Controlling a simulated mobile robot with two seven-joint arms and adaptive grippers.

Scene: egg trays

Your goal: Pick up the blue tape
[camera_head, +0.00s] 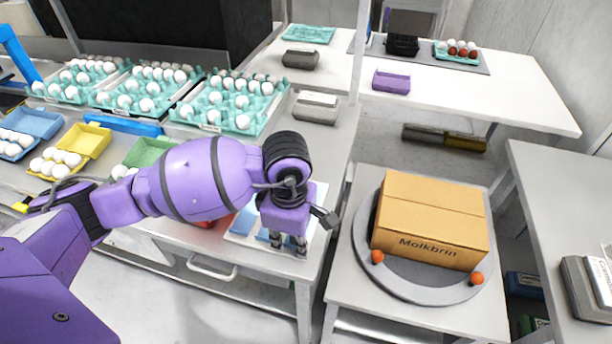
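My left gripper (288,244) points down over a pale blue and white tray (313,233) near the front right corner of the left table. Its two dark fingers stand apart, with nothing clear between them. Blue pieces (262,235) show in the tray just left of the fingers. My purple wrist and forearm hide part of them, and I cannot tell whether one is the blue tape. Whether the fingertips touch anything is also unclear. My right gripper is out of view.
Teal trays of white eggs (243,121) line the left table, with a yellow carton (95,140) and a blue carton (38,122) in front. A cardboard box (430,215) stands on a round grey plate (398,283) to the right. Floor separates the tables.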

